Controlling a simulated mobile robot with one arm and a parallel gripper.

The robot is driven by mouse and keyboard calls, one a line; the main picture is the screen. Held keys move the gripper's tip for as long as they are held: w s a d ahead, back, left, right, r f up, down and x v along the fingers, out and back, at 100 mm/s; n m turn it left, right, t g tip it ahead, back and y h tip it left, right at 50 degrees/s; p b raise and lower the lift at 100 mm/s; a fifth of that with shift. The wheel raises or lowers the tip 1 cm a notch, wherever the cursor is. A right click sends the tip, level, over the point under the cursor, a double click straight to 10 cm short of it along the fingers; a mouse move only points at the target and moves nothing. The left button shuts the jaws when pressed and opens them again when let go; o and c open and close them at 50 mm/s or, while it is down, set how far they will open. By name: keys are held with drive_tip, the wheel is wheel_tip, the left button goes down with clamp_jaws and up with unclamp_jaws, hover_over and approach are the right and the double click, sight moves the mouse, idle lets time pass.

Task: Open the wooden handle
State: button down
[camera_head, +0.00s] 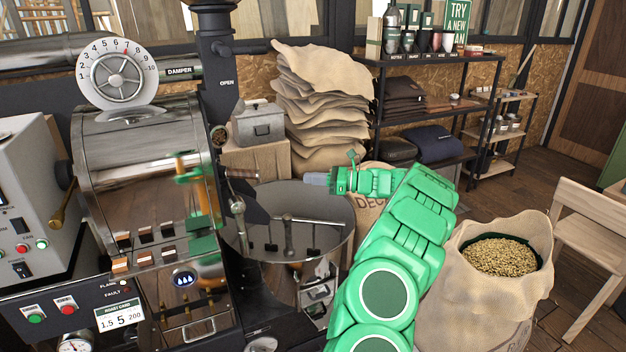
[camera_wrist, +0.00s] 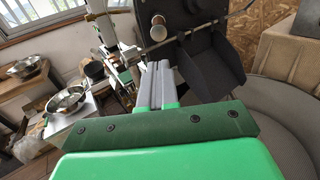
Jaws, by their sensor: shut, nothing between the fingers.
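A dark chute plate lies between handle and bin.
The round cooling bin (camera_head: 340,205) with its stirring arms lies below my gripper. The steel roaster (camera_head: 140,150) stands left. Stacked sacks (camera_head: 320,100) and a grey metal box (camera_head: 258,122) stand behind. An open bean sack (camera_head: 470,300) is at right.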

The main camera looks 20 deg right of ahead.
sight(245, 175)
drive_tip(key=c, duration=1.7)
unclamp_jaws()
drive_tip(key=o, duration=0.9)
drive_tip(key=w+a, duration=0.1)
drive_tip(key=a, duration=0.1)
drive_tip(key=w+a+n, duration=0.1)
drive_tip(key=w+a, duration=0.1)
drive_tip(key=w+a+n, duration=0.1)
drive_tip(key=a, duration=0.2)
drive_tip(key=shift+w+f, duration=0.1)
drive_tip(key=shift+w, duration=0.3)
drive_tip(key=shift+n, duration=0.6)
drive_tip(key=x, duration=0.6)
drive_tip(key=shift+s+a, duration=0.1)
drive_tip(key=shift+s, duration=0.05)
drive_tip(key=shift+x, duration=3.7)
drive_tip(key=shift+f, duration=0.1)
clamp_jaws()
